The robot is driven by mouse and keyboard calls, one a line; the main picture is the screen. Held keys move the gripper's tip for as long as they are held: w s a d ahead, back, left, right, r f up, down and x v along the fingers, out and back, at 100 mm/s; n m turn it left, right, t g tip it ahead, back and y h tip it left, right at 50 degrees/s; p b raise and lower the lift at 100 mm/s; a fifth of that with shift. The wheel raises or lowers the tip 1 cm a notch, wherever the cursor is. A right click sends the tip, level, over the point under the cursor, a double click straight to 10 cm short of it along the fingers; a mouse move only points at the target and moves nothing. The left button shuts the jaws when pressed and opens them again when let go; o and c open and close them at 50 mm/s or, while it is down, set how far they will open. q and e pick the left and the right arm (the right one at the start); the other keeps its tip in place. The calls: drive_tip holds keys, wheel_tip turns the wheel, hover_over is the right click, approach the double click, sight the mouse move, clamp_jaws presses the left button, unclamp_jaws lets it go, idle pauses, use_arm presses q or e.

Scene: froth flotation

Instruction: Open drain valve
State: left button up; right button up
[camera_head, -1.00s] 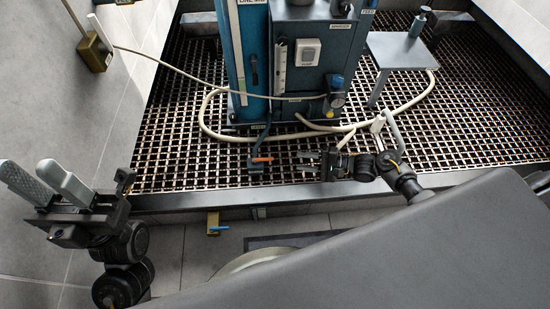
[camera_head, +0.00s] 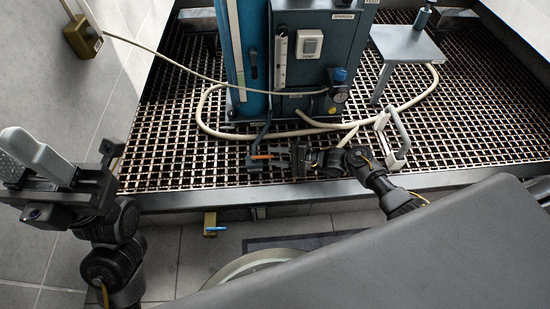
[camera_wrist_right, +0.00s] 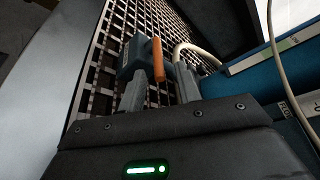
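The drain valve appears to be the dark blue-grey valve body (camera_head: 255,164) with an orange lever (camera_head: 261,156), at the front foot of the blue machine. My right gripper (camera_head: 279,157) is just right of it, pointing left, with its fingertips at the lever. In the right wrist view the orange lever (camera_wrist_right: 158,59) stands between the two spread fingers of my right gripper (camera_wrist_right: 161,84), and the valve body (camera_wrist_right: 131,55) lies beyond. Contact with the lever cannot be told. My left gripper (camera_head: 36,155) is at the far left, empty, its fingers apart.
A metal grating (camera_head: 180,150) with a raised front rim (camera_head: 200,201) lies under the blue machine (camera_head: 300,75). A cream hose (camera_head: 205,112) loops around it. A blue-handled brass valve (camera_head: 210,220) is below the rim.

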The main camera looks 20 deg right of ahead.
drive_tip(key=shift+a, duration=0.1)
clamp_jaws()
idle(0.4)
